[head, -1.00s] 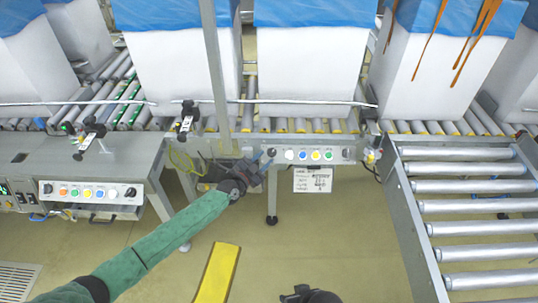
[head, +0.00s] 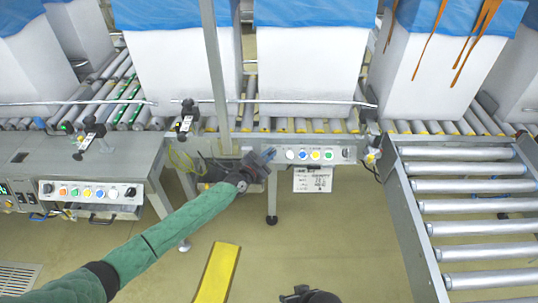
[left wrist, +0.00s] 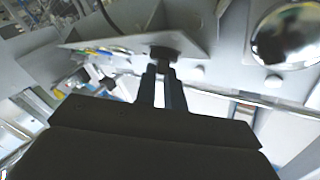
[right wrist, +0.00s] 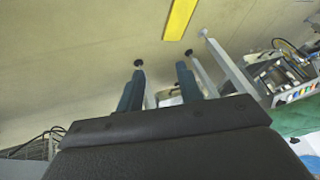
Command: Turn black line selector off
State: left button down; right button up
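The black line selector is a dark knob at the left end of the middle button panel (head: 300,164); my left gripper hides it in the head view. In the left wrist view the dark knob (left wrist: 163,53) sits right at the fingertips. My left gripper (head: 268,154) reaches the panel from the left. Its fingers (left wrist: 161,72) are close together with a narrow gap, their tips at the knob and seemingly closed on it. How the knob is turned is hidden. My right gripper (right wrist: 158,88) is open and empty, low above the floor.
A similar panel (head: 90,193) is on the left. Lined boxes (head: 310,65) stand behind on rollers. A vertical post (head: 214,70) rises near my left arm.

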jog(key=shift+r, duration=0.1)
